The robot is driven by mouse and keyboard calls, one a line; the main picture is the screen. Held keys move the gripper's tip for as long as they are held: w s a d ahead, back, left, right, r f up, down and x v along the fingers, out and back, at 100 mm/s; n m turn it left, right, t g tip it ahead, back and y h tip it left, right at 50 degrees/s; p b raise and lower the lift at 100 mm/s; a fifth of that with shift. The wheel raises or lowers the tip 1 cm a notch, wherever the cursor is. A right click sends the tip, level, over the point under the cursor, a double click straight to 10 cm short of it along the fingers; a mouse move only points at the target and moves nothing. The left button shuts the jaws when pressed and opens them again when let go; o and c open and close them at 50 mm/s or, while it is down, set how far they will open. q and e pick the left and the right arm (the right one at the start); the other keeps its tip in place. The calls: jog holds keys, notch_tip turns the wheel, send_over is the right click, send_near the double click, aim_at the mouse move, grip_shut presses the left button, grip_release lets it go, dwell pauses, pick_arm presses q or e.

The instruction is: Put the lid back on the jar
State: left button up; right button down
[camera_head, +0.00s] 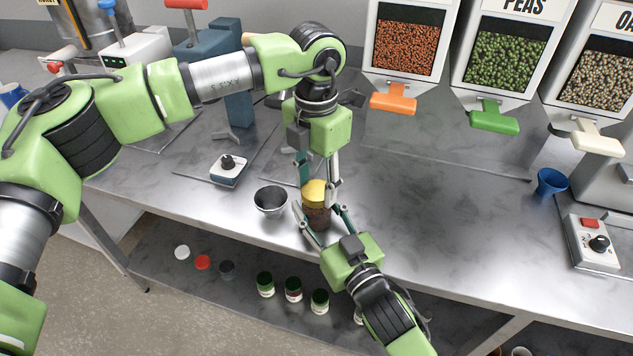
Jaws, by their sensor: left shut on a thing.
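The jar (318,222), with dark brown contents, stands upright on the steel worktop near its front edge. The yellow lid (315,190) is at the jar's mouth; whether it is seated or just above the rim cannot be told. My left gripper (318,184) comes down from above and is shut on the lid, one finger on each side. My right gripper (317,212) reaches in from the front, its fingers on both sides of the jar and seemingly touching it. The fingers hide parts of the jar and lid.
A grey metal cup (271,200) stands just left of the jar. A blue cup (549,183) and a control box (591,243) are at the right. Dispensers with an orange handle (393,99) and others line the back. Several small jars (293,289) sit on the shelf below.

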pick_arm(q)
jog(key=shift+m, duration=0.7)
jog(key=o, duration=1.3)
notch_tip(320, 180, up, 12)
pick_arm(e)
jog(key=c, duration=1.1)
grip_release()
